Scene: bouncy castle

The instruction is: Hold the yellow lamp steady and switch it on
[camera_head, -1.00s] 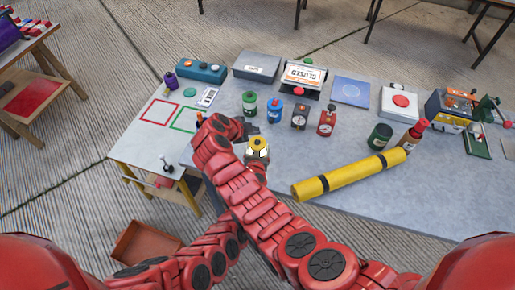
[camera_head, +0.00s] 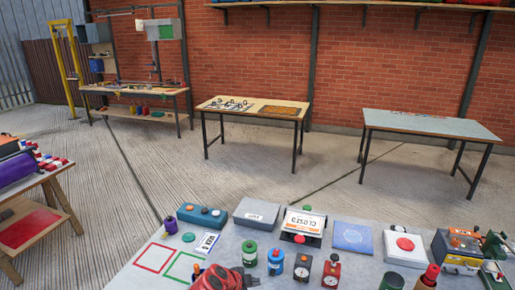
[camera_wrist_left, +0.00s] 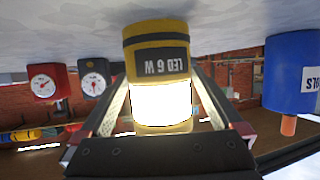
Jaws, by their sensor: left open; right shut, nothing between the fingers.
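The yellow lamp (camera_wrist_left: 157,38) shows in the left wrist view, upside down in the picture, with a dark label reading "LED 6 W". Its wide band glows bright white. My left gripper (camera_wrist_left: 159,78) is open, with one finger on each side of the lamp; I cannot tell whether they touch it. The lamp's switch is not visible.
Boxes line the back.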

